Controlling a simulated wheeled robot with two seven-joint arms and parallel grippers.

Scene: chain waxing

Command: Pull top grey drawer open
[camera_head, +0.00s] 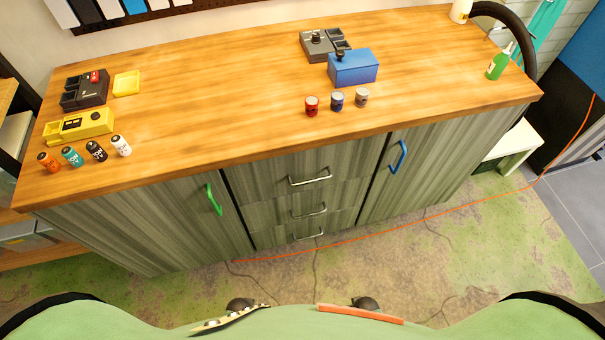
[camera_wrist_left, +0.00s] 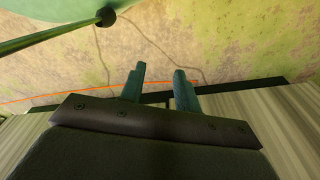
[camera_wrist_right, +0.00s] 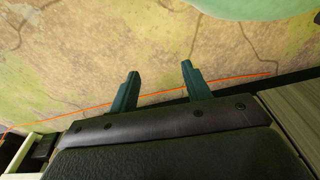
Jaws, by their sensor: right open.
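The top grey drawer (camera_head: 285,172) is shut, its front in line with the cabinet face below the wooden worktop. Its silver bar handle (camera_head: 310,181) is in plain view with nothing touching it. Two more grey drawers, the middle one (camera_head: 285,210) and the bottom one (camera_head: 280,238), are also shut below it. My left gripper (camera_wrist_left: 160,70) is open and empty above the floor. My right gripper (camera_wrist_right: 160,69) is open and empty, also above the floor. Neither gripper shows in the head view, and no drawer handle is recognisable in the wrist views.
A green-handled door (camera_head: 214,200) and a blue-handled door (camera_head: 398,158) flank the drawers, both shut. The worktop (camera_head: 220,90) bears small jars, a blue box (camera_head: 353,67) and a green bottle (camera_head: 499,62). An orange cable (camera_head: 400,222) crosses the otherwise clear floor before the cabinet.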

